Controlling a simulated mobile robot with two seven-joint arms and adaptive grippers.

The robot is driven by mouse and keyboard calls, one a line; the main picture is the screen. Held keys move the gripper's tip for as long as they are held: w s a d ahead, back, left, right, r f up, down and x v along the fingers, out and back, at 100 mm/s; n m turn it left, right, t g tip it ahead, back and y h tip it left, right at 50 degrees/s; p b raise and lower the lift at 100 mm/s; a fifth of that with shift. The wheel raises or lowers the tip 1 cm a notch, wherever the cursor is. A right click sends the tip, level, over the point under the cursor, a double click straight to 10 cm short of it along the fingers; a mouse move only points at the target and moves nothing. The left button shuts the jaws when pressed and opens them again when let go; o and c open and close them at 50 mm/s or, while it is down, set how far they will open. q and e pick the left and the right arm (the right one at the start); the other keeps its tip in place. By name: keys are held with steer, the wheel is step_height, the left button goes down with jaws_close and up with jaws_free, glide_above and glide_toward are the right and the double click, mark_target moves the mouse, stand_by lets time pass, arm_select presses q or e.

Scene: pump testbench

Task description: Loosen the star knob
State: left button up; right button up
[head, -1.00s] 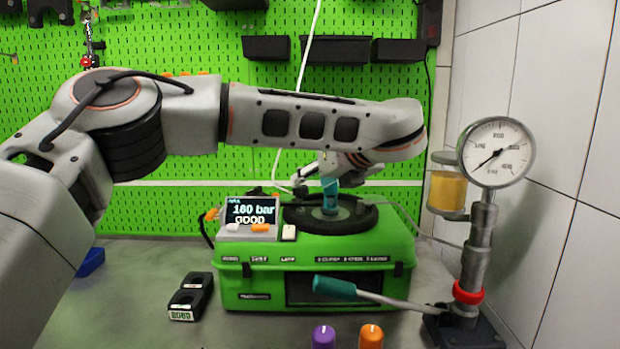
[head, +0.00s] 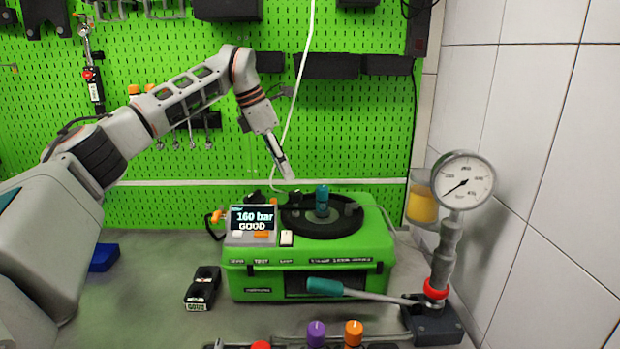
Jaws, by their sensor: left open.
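No knob with a clear star shape can be made out. My left gripper (head: 287,172) is open and points down above the back left of the round plate. It is left of the teal piece and apart from it. Its fingers look narrow and empty. My right gripper is not in view.
The case's display (head: 253,219) reads 160 bar GOOD. The hand pump's gauge (head: 463,180) and teal-handled lever (head: 325,287) are at the right and front. Purple (head: 316,333) and orange (head: 353,333) knobs stand in front. A small black block (head: 202,288) lies left of the case.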

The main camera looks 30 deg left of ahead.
mark_target(295, 192)
arm_select(q)
steer(key=shift+m, duration=0.3)
steer(key=x, duration=0.7)
steer(key=shift+w+f, duration=0.15)
steer(key=shift+f, duration=0.15)
steer(key=c, duration=1.1)
